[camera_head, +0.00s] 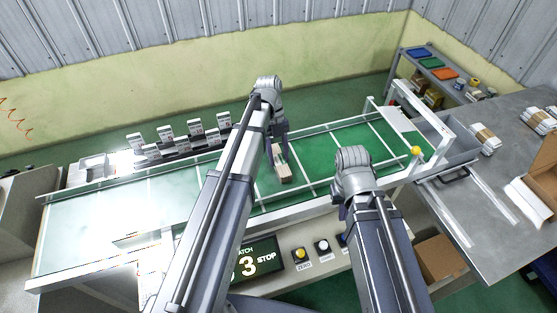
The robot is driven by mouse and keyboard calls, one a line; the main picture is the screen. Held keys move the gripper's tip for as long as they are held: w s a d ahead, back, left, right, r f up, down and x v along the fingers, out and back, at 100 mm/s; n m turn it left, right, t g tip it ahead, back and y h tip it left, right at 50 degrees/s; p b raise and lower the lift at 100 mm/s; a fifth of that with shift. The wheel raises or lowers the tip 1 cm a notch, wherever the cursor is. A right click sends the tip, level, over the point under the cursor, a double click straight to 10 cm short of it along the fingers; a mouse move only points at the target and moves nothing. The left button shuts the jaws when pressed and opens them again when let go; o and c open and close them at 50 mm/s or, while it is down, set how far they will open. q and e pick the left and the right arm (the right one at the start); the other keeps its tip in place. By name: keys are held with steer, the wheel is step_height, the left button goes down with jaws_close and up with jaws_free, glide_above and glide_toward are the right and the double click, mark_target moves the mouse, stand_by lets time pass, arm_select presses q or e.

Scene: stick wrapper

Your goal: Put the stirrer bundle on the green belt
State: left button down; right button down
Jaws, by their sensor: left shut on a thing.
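The stirrer bundle (282,170), pale with a tan end, is over the green belt (330,145), at one of its white-lined sections. My left gripper (279,145) reaches down from the left arm and is shut on the bundle's far part. I cannot tell whether the bundle touches the belt or hangs just above it. My right arm's wrist (352,170) is over the belt's near edge, to the right of the bundle. My right gripper's fingers are hidden behind it.
White labelled boxes (166,133) stand in rows behind the belt at left. A panel with a display (258,258) and buttons is in front. At right, a grey table (470,180) holds wrapped bundles (541,120) and a cardboard box (535,185). A white frame (440,120) spans the belt's right end.

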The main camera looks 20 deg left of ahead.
arm_select(q)
steer(key=shift+r, duration=0.1)
arm_select(e)
steer(key=shift+r, duration=0.1)
arm_select(q)
steer(key=c, duration=0.8)
jaws_free()
steer(key=shift+f, duration=0.2)
steer(key=shift+c, duration=0.2)
arm_select(e)
steer(key=shift+f, duration=0.2)
arm_select(q)
steer(key=o, duration=0.5)
steer(key=shift+r, duration=0.15)
arm_select(e)
steer(key=shift+r, duration=0.15)
arm_select(q)
steer(key=p+v, duration=1.1)
steer(key=v, duration=0.1)
steer(key=shift+s+d+f+n+t+y, duration=0.25)
steer(key=shift+s+d+n+t+y, duration=0.4)
steer(key=shift+s+d+n, duration=2.8)
steer(key=shift+s+d+f+n+t+y, duration=0.25)
steer(key=shift+s+d+n+t+y, duration=0.55)
steer(key=shift+s+n, duration=3.05)
steer(key=shift+s+d+f+n+t+y, duration=0.3)
steer(key=shift+s+d+n, duration=1.8)
steer(key=shift+n, duration=3.4)
arm_select(e)
step_height(320, 180, up, 11)
